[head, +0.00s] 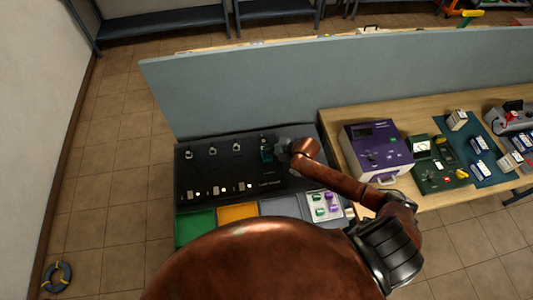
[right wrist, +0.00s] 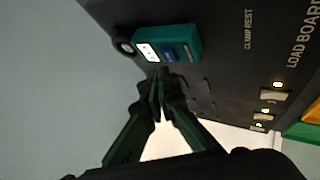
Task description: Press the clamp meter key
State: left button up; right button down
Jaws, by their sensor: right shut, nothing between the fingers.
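The teal clamp meter (head: 266,154) rests near the right end of the black load board (head: 215,170). In the right wrist view the clamp meter (right wrist: 195,38) shows a lit white display (right wrist: 147,51) and a blue key area (right wrist: 171,54). My right gripper (head: 282,148) is right beside the meter in the head view. In the right wrist view the closed fingertips of my right gripper (right wrist: 158,82) are empty and appear just below the meter's key side. Whether they touch it I cannot tell. My left gripper is not in view.
Lit switches (head: 240,187) line the board's front. Green (head: 195,228) and orange (head: 238,212) trays and a tray of small coloured parts (head: 325,204) lie in front. A grey partition (head: 230,95) stands behind. A purple device (head: 375,150) stands on the wooden bench at right.

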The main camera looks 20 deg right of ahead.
jog(key=shift+f, duration=0.15)
jog(key=shift+f, duration=0.3)
jog(key=shift+f, duration=0.4)
dwell(0.7)
jog(key=shift+r+p, duration=0.75)
jog(key=shift+r, duration=0.05)
notch_tip(320, 180, up, 5)
jog(key=p, duration=0.5)
jog(key=shift+r, duration=0.1)
